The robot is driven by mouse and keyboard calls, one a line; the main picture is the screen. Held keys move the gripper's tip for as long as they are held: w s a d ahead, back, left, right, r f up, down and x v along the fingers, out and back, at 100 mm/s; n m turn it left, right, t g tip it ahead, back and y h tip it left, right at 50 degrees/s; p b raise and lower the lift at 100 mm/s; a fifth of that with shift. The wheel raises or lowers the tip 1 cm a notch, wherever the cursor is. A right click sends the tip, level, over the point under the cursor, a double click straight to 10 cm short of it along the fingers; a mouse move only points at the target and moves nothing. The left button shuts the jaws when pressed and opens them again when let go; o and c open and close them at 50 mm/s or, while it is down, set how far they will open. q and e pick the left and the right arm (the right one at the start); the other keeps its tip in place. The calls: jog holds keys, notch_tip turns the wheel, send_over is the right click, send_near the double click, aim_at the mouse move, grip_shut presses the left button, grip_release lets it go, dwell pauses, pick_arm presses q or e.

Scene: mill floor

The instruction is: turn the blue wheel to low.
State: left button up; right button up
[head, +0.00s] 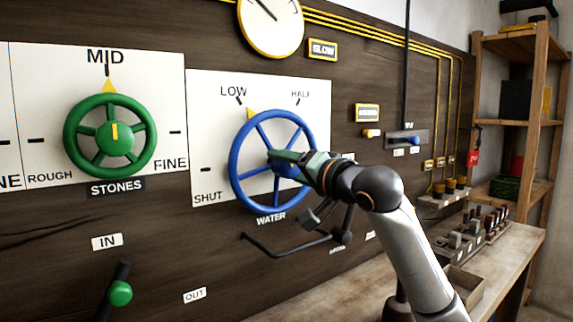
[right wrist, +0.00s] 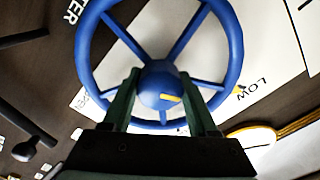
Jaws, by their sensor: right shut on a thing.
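The blue wheel (head: 233,158) is mounted on a white dial plate marked SHUT, LOW and HALF, with a WATER label below. Its yellow pointer (head: 250,113) is at the upper left, close to the LOW mark (head: 239,100) and slightly toward HALF. My right gripper (head: 275,158) is shut on the wheel at its hub. In the right wrist view, the two fingers lie on either side of the blue hub (right wrist: 160,88), whose yellow mark points toward LOW. The fingers hide part of the hub and spokes. My left gripper is out of view.
A green wheel (head: 66,135) labelled STONES is to the left, its pointer at MID. A dark bent lever (head: 285,250) is under the blue wheel. A green-knobbed lever (head: 120,293) is at lower left. A workbench (head: 510,250) and shelves (head: 540,125) stand at right.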

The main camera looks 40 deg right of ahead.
jog(key=shift+r, duration=0.1)
dwell(0.3)
jog(key=o, duration=1.3)
jog(key=shift+c, duration=0.2)
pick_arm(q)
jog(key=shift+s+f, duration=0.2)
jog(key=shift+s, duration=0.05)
pick_arm(e)
jog(key=shift+o, duration=0.5)
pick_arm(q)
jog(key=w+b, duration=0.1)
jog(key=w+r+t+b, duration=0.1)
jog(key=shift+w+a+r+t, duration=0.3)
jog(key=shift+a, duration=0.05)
pick_arm(e)
jog(key=s+a, duration=0.1)
jog(key=s, duration=1.1)
jog(key=shift+s+a, duration=0.15)
